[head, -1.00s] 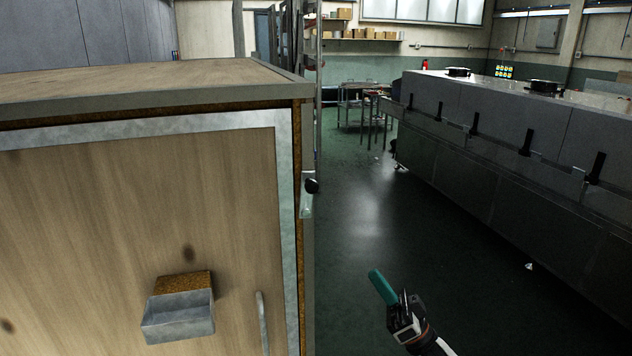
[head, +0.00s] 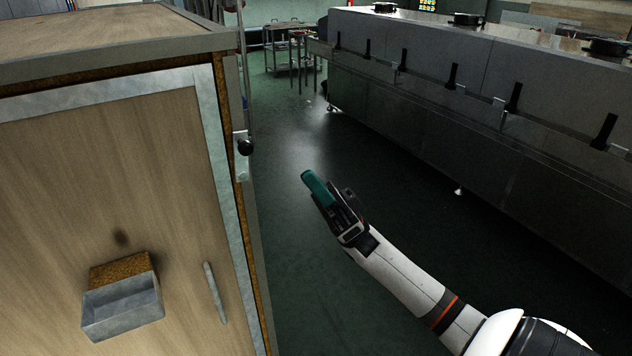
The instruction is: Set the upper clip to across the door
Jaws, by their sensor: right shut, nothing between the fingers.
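The wooden door (head: 120,200) in a pale metal frame fills the left of the head view, with a bar handle (head: 215,292) low near its right edge. A clip with a black round knob (head: 245,147) on a small pale plate sits at the door's right edge, near the top corner. It appears to stand beside the door, not across it. My right gripper (head: 317,187) has teal fingers, shut and empty, held over the floor to the right of the clip and apart from it. My left gripper is out of view.
A small metal box (head: 122,306) juts from the door front. A long grey machine (head: 450,100) with black latches runs along the right. A metal cart (head: 290,45) stands at the back. The dark green floor (head: 300,130) between is clear.

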